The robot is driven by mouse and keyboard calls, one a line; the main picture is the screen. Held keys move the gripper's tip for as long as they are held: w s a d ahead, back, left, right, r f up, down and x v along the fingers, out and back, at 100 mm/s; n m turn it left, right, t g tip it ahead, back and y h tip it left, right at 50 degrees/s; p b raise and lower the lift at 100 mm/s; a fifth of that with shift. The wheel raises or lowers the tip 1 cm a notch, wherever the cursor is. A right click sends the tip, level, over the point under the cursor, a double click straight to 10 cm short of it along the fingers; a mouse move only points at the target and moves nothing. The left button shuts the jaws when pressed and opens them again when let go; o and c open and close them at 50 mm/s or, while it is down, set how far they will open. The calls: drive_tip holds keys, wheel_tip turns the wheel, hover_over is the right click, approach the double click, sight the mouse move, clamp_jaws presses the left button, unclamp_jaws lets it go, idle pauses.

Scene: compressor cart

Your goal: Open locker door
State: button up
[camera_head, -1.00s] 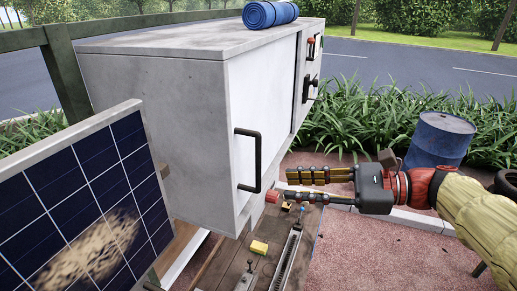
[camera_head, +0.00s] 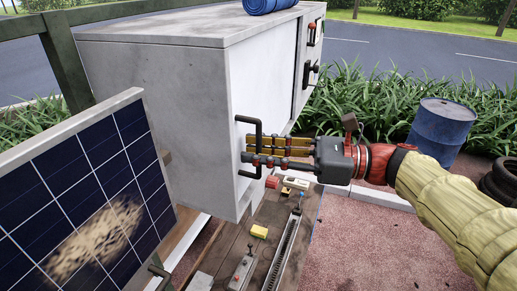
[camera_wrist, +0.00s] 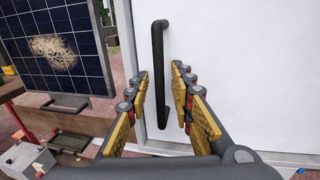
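The locker is a large pale grey box with a white door (camera_head: 268,90), which looks shut. A black vertical bar handle (camera_head: 259,130) stands out from the door near its left edge. My gripper (camera_head: 246,150) is at the handle, coming from the right. In the wrist view the handle (camera_wrist: 157,60) stands upright between the two open yellow-padded fingers (camera_wrist: 160,85), with a gap on both sides. The handle's lower end reaches down between the fingers. I cannot tell from these views whether either pad touches it.
A stained solar panel (camera_head: 85,200) stands close at the left. Below the locker a wooden bench (camera_head: 225,262) holds small items, including a yellow block (camera_head: 259,231). A blue barrel (camera_head: 441,130) stands at the right. A blue roll (camera_head: 268,5) lies on top of the locker.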

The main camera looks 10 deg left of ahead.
drive_tip(key=shift+c, duration=1.3)
clamp_jaws()
